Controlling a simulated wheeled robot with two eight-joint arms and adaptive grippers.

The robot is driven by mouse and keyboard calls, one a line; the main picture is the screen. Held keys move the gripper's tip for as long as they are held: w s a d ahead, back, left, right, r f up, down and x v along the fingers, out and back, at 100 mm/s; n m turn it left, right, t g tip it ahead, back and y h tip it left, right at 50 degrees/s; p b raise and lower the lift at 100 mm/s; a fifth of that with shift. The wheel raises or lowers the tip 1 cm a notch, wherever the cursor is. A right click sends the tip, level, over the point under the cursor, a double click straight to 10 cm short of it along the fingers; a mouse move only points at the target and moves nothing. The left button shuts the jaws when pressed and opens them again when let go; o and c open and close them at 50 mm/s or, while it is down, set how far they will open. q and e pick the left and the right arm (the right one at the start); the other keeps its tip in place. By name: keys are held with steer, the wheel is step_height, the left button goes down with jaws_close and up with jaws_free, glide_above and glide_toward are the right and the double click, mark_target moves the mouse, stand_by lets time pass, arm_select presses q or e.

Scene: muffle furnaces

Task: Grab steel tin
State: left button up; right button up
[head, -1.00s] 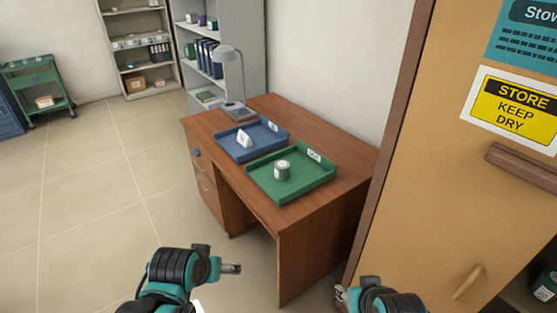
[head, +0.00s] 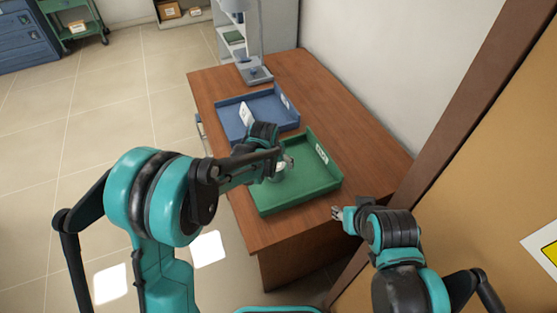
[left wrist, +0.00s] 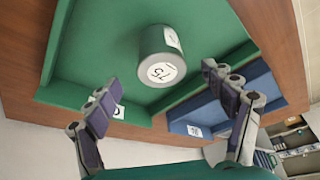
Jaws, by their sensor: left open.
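The steel tin (left wrist: 155,55) is a grey cylinder with a white round label on its end. It stands in the green tray (left wrist: 85,40) in the left wrist view. In the head view the tin (head: 277,176) is mostly hidden by my left gripper (head: 284,162), which is over the green tray (head: 310,193). In the left wrist view my left gripper (left wrist: 165,103) is open, its fingers apart with the tin ahead between them, not gripped. My right gripper (head: 338,213) is near the desk's right front edge, away from the tin; its jaws are too small to read.
A blue tray (head: 237,125) with a white folded card (head: 246,114) lies behind the green one on the wooden desk (head: 320,95). A lamp base (head: 258,75) stands at the back. A tan cabinet (head: 500,180) rises close on the right.

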mark_target(275, 167)
arm_select(q)
steer(key=shift+b+x, duration=0.35)
steer(key=shift+x, duration=0.6)
steer(key=b+x, duration=0.2)
steer(key=x, duration=0.2)
steer(key=shift+a+f, duration=0.1)
steer(key=shift+f, duration=0.2)
steer(key=shift+w+f, duration=0.2)
steer(key=shift+f, duration=0.15)
steer(key=shift+r, duration=0.1)
steer(key=shift+c, duration=0.9)
steer(key=c, duration=1.3)
